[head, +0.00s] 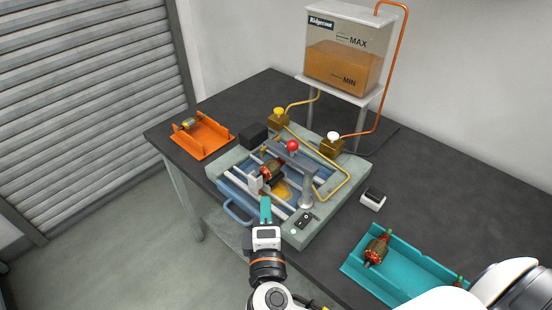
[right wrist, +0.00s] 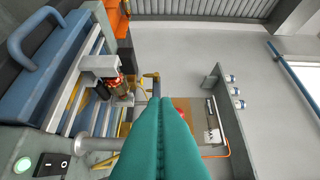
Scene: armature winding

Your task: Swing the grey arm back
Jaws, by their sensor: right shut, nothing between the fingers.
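The grey arm (head: 294,160) is on the winding machine in the head view. It runs from a round grey post (head: 305,193) toward the back left, over the blue bed, and has a red ball knob (head: 292,145). A copper-wound armature (head: 271,169) sits in the bed beside the arm. My right gripper (head: 265,203) has teal fingers, shut and empty, at the machine's front edge, apart from the knob. In the right wrist view the shut fingers (right wrist: 160,125) cover much of the arm; the post (right wrist: 93,144) shows to their left. My left gripper is not in view.
A blue handle (head: 236,214) sticks out at the machine's front. An orange tray (head: 203,140) stands left, a teal tray (head: 405,275) front right. A tank of amber liquid (head: 345,65) stands behind. A small black-topped box (head: 373,198) is to the right.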

